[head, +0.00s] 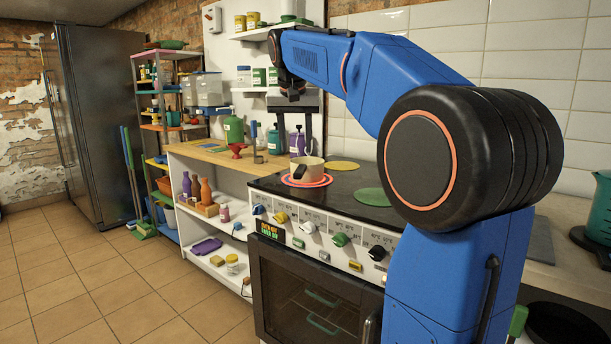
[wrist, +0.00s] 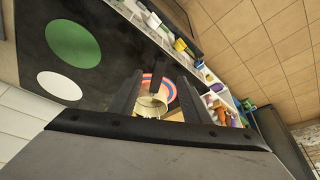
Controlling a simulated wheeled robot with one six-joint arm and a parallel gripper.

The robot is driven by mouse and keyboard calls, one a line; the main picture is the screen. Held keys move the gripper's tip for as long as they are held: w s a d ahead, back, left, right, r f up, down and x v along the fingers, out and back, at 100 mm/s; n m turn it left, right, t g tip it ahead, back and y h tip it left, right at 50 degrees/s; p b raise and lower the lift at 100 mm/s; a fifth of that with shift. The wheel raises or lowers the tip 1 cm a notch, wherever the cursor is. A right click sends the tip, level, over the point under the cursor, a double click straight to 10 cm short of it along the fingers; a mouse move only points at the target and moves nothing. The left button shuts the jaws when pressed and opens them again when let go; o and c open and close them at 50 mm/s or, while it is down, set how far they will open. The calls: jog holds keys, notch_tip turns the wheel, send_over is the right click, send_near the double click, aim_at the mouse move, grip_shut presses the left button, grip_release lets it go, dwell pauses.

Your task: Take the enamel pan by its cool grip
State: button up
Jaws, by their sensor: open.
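The enamel pan (head: 311,163) is small and cream-coloured, and stands upright on the red-ringed burner (head: 322,182) at the left of the stove top. Its black grip (head: 300,179) points toward the front of the stove. My gripper (head: 293,143) is open and empty, fingers pointing down, above and slightly behind the pan in the head view. In the wrist view the pan (wrist: 148,106) and its dark grip (wrist: 157,80) show between the two fingers of my gripper (wrist: 160,82). The fingers partly hide the burner, and I cannot tell how high they are above the grip.
A wooden counter (head: 215,153) left of the stove holds a green canister (head: 233,130), a red funnel-like item (head: 237,150) and bottles, close to my gripper. Yellow (head: 343,165) and green (head: 370,196) burner discs lie bare on the right. Knobs line the stove's front.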

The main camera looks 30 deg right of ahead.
aim_at(304, 173)
jog(key=shift+m, duration=0.4)
jog(key=x, duration=0.5)
jog(key=w+d+x, duration=0.1)
jog(key=x, duration=0.5)
jog(key=w+d+r+x, duration=0.1)
jog(key=x, duration=0.5)
jog(key=shift+w, duration=0.2)
jog(key=shift+r, duration=0.1)
grip_shut()
